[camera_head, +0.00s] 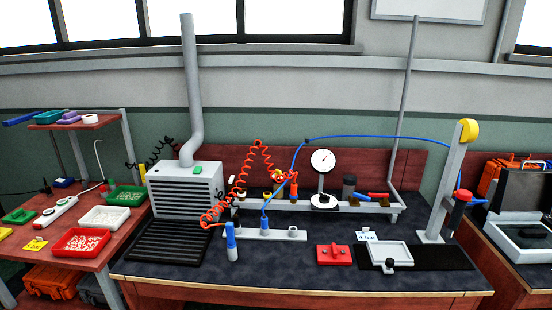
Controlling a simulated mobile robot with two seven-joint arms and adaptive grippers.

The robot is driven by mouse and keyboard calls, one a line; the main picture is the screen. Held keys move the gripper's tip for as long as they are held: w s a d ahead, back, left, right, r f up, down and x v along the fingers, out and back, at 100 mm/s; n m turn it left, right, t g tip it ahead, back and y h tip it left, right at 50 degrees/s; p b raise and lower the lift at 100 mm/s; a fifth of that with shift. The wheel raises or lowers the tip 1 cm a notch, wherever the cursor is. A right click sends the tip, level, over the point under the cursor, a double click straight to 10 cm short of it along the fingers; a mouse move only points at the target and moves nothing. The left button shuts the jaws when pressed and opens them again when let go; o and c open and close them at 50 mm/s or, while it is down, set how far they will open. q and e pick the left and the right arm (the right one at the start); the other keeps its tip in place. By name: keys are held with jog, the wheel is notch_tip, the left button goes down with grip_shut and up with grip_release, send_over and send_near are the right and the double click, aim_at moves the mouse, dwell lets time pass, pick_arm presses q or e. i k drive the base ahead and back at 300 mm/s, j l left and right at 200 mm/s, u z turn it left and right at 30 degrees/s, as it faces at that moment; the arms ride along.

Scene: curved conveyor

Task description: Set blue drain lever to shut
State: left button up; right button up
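I cannot single out a blue drain lever with certainty. A small blue upright piece (264,221) stands on the pale front bar (278,234) on the bench, where the blue hose ends. A blue-topped pale tool (231,238) stands to its left, by the end of the coiled red hose (215,213). At the right, a grey post (438,205) carries a red and black unit (457,206), with a short blue piece beside it. Whether any of these is the lever, and its setting, is too small to tell. Neither of my grippers is in view.
The dark bench top (200,270) is clear along its front. A grey vented box (185,192), a dial gauge (322,161), a red block (334,255) and a white frame (391,255) stand on it. A blue hose (375,137) arches above. A side table with trays stands left.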

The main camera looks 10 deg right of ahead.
aim_at(355, 196)
jog(key=i+l+z, duration=0.15)
jog(key=i+l, duration=0.15)
jog(key=l, duration=0.3)
jog(key=i+l+z, duration=0.1)
jog(key=i+l, duration=0.25)
jog(key=l, duration=0.15)
jog(key=i+l+z, duration=0.15)
jog(key=i+l, duration=0.25)
jog(key=l, duration=0.15)
